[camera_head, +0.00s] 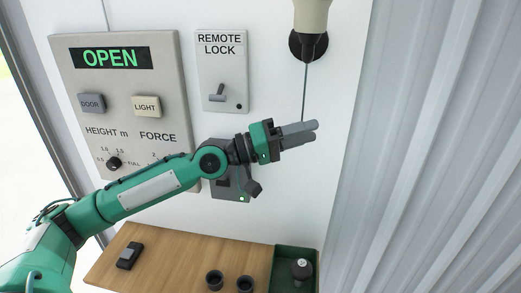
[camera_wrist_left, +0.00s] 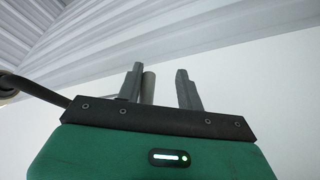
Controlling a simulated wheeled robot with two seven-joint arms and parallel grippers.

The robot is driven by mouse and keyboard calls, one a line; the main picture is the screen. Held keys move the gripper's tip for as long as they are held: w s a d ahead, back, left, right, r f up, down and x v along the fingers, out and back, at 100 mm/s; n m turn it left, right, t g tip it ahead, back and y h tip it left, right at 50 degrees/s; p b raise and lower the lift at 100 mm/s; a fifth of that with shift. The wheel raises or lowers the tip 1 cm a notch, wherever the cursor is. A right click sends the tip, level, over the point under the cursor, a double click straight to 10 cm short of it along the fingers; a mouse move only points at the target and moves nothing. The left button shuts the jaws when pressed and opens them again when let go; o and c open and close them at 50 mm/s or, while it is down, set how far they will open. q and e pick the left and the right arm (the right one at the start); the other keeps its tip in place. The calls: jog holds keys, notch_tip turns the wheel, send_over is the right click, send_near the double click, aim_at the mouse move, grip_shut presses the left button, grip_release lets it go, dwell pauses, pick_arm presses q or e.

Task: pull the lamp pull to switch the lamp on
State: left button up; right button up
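The lamp (camera_head: 310,18) hangs at the top of the head view, with a pale shade and a dark round wall mount. Its thin pull cord (camera_head: 305,92) runs down to my left gripper (camera_head: 306,132), where its lower end is hidden by the fingers. In the left wrist view my left gripper (camera_wrist_left: 161,88) has its fingers apart. A grey rounded cylinder (camera_wrist_left: 148,88), which looks like the lamp pull, stands close beside the left-hand finger. A clear gap separates it from the other finger. My right gripper is out of view.
A control panel (camera_head: 158,75) and a remote lock plate (camera_head: 222,98) are on the wall left of the cord. Below is a wooden bench (camera_head: 185,262) with a black device (camera_head: 130,256), two dark cups and a green tray (camera_head: 283,262). Corrugated metal wall (camera_head: 430,150) lies right.

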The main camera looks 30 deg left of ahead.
pick_arm(q)
jog(key=b+v, duration=1)
jog(key=v, duration=0.2)
jog(key=shift+s+a, duration=0.1)
dwell(0.4)
jog(key=shift+f, duration=0.1)
